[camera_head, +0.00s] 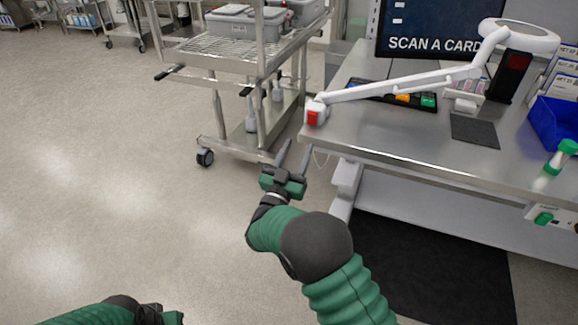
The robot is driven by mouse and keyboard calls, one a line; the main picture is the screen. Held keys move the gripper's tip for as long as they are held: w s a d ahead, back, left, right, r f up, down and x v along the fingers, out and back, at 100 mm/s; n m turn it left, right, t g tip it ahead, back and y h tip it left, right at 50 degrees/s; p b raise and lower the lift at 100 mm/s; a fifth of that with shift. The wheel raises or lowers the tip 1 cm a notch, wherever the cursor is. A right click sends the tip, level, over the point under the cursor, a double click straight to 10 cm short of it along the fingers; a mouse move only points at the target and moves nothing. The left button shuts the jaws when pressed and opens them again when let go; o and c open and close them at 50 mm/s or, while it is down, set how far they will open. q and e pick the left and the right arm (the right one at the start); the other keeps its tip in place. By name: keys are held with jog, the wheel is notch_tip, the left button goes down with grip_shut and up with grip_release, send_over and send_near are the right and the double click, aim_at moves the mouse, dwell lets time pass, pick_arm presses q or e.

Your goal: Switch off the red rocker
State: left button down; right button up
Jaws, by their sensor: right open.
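The red rocker (312,117) is a small red switch on the white base of a lamp arm, at the left front corner of the steel table (400,143). My right gripper (296,157) is open and empty. In the picture its fingers point up toward the table corner, just below and left of the rocker, apart from it. My left arm shows at the bottom left edge; its gripper's fingers are not clearly in view.
The white lamp arm (400,88) runs right over a keyboard to a round lamp head (520,36). A screen, a blue bin (556,122) and a green-capped bottle (561,157) are on the table. A wire cart (240,64) stands at left. The left floor is clear.

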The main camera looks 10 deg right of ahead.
jog(key=v, duration=0.7)
jog(key=shift+w, duration=0.15)
